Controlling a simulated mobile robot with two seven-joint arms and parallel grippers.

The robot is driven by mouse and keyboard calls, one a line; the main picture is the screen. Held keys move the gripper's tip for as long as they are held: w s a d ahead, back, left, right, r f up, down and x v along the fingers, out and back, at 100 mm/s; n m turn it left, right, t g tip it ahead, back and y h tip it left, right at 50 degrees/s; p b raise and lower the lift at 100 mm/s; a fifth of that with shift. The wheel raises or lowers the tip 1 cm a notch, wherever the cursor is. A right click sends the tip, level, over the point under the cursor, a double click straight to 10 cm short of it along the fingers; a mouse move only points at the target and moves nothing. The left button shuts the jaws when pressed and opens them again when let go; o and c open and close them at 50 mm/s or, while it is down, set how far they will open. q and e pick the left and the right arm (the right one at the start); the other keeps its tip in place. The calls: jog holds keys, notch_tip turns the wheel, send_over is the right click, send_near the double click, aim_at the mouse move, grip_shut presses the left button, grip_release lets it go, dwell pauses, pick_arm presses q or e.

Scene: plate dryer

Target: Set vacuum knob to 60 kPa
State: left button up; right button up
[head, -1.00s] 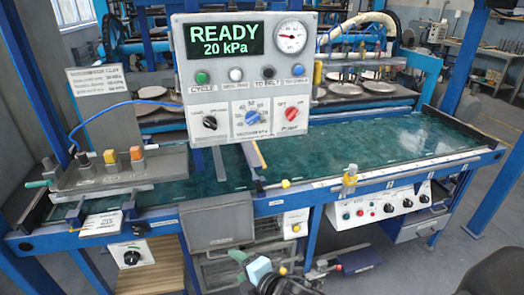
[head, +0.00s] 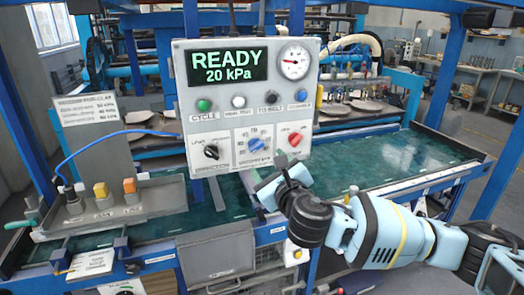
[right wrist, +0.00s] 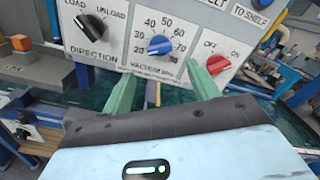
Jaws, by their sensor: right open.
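The blue vacuum knob (head: 256,144) is on the lower middle of the grey control panel (head: 185,75). It also shows in the right wrist view (right wrist: 160,45), inside a printed scale from 20 to 80, its pointer towards the 20 side. The display (head: 227,66) reads READY 20 kPa. My right gripper (head: 268,176) is just below and in front of the panel. In the right wrist view its two green fingers (right wrist: 166,84) stand apart and empty, below the knob and to either side of it. My left gripper is not in view.
The black direction knob (head: 211,152) is left of the vacuum knob, and the red off/on knob (head: 295,139) is right of it. A row of buttons and a round gauge (head: 294,62) are above. The green belt (head: 370,180) lies behind and below the panel.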

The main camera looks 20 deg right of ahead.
aim_at(259, 149)
jog(key=shift+w, duration=3.9)
jog(key=c, duration=1)
jog(key=shift+a, duration=0.1)
